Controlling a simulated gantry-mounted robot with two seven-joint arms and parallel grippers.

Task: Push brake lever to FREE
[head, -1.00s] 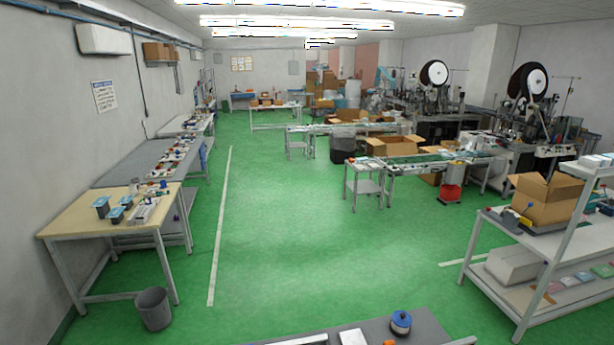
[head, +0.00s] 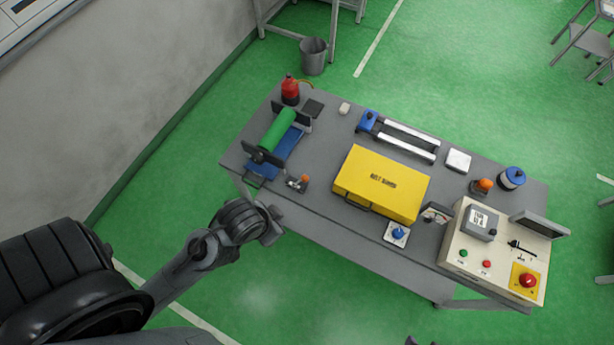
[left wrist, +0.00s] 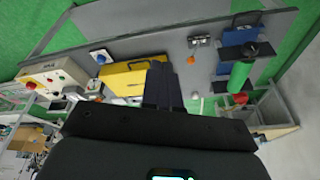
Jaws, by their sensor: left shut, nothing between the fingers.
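A small metal lever unit with an orange knob (head: 298,183) stands near the front left edge of the grey table, just right of the blue stand with the green roll. I take it for the brake lever; no FREE marking is readable. The same unit seems to show in the left wrist view (left wrist: 199,41), small and upside down. My left gripper (head: 272,226) is off the table's front left edge, below and left of the lever, apart from it. In the left wrist view its dark fingers (left wrist: 163,84) are together and empty. My right gripper is not in view.
The blue stand (head: 283,152) carries a green roll (head: 278,130). A red bottle (head: 290,92) stands behind it. A yellow case (head: 382,184) lies mid-table, right of the lever. A control box (head: 495,250) sits at the right end. Bare tabletop lies between lever and case.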

